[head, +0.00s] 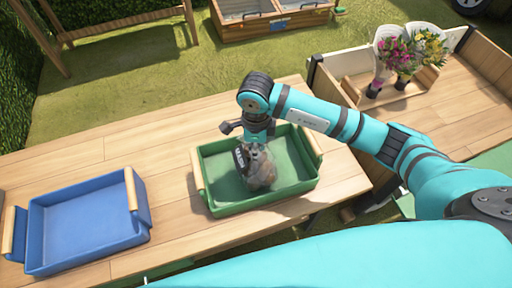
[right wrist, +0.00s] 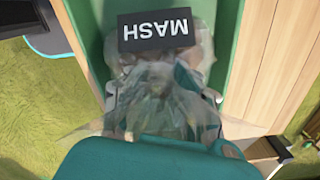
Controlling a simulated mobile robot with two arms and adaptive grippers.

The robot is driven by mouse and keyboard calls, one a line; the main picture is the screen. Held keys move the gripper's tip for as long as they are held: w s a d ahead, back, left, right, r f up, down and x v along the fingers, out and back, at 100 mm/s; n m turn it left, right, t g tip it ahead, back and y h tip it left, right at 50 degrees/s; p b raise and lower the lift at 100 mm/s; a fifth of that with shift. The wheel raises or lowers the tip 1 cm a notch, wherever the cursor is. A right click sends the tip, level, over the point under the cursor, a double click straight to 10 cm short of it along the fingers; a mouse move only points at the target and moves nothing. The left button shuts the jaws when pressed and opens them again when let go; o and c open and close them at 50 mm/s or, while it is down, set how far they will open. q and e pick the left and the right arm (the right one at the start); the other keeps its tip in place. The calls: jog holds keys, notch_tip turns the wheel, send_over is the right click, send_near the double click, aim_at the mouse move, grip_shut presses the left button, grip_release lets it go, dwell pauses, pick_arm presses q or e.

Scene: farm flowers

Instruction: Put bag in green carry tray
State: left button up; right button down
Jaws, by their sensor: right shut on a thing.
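A clear plastic bag (head: 262,172) with a dark label hangs at or in the green carry tray (head: 222,207) in the head view. In the right wrist view the bag (right wrist: 155,90) shows its black label reading MASH, with the green tray (right wrist: 228,45) behind it. My right gripper (head: 262,143) points down over the tray and is shut on the top of the bag. I cannot tell whether the bag's bottom touches the tray floor. The fingertips are largely hidden by the bag and arm. My left gripper is not in view.
A blue tray (head: 68,262) with wooden handles stands at the left of the wooden table (head: 170,225). A wooden cart (head: 455,120) with wrapped flower bouquets (head: 400,55) is at the right. A planter box (head: 262,28) stands on the grass behind. Bare table lies between the trays.

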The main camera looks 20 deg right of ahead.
jog(key=shift+f, duration=0.15)
jog(key=c, duration=1.1)
grip_release()
jog(key=shift+c, duration=0.2)
notch_tip(320, 180, up, 12)
jog(key=shift+r, duration=0.2)
